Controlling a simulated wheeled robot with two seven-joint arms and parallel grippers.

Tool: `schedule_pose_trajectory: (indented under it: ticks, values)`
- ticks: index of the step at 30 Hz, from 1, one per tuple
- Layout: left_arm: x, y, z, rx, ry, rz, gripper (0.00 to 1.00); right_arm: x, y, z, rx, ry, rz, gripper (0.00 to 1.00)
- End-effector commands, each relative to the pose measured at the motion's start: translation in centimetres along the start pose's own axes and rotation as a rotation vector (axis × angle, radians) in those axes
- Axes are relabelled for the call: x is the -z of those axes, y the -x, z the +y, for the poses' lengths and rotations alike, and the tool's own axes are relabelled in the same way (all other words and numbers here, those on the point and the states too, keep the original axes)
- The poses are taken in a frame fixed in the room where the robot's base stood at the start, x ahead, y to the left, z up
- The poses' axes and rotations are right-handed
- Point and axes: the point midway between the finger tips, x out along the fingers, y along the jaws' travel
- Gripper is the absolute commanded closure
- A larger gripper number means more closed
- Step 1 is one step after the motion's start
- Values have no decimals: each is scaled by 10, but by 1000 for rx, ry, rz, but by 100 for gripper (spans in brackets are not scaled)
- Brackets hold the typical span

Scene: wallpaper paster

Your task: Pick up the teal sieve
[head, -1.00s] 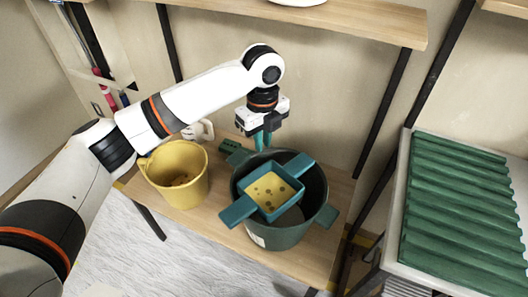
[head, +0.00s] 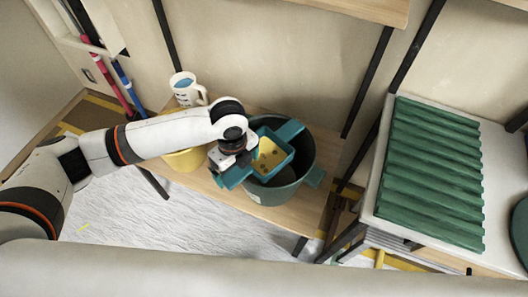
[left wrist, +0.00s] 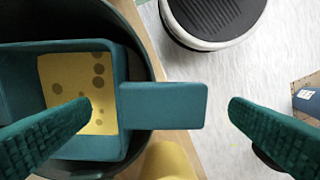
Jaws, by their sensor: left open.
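The teal sieve (head: 288,133) is a square box with a yellow, dark-spotted bottom and two flat handles. It rests across the rim of a dark green bucket (head: 302,158). In the left wrist view, the sieve (left wrist: 124,60) has its near handle (left wrist: 165,105) between the spread fingers of my left gripper (left wrist: 160,106). The gripper is open, with a gap on each side of the handle. In the head view, my left gripper (head: 230,165) is over this handle and partly hides it. My right gripper is not in view.
A yellow bucket (head: 185,158) stands left of the green one, partly behind my arm. A white jug (head: 183,88) is behind it on the wooden bench (head: 290,215). Green corrugated sheet (head: 432,170) lies on a table at right. A dark-topped round object (left wrist: 213,18) is on the floor.

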Motion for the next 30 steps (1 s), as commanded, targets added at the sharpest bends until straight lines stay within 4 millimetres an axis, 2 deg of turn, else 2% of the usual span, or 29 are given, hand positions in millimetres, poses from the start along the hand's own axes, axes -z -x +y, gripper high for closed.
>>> schedule_pose_trajectory:
  ticks: [10,14,20,30]
  values:
    - [-2,-45,-3,2,1,1,0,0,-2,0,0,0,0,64]
    - [-2,-52,-2,1,0,0,0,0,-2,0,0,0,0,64]
    - [-2,-52,-2,0,-1,1,0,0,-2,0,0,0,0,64]
    - [-2,-52,-2,-1,-1,1,51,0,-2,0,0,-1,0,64]
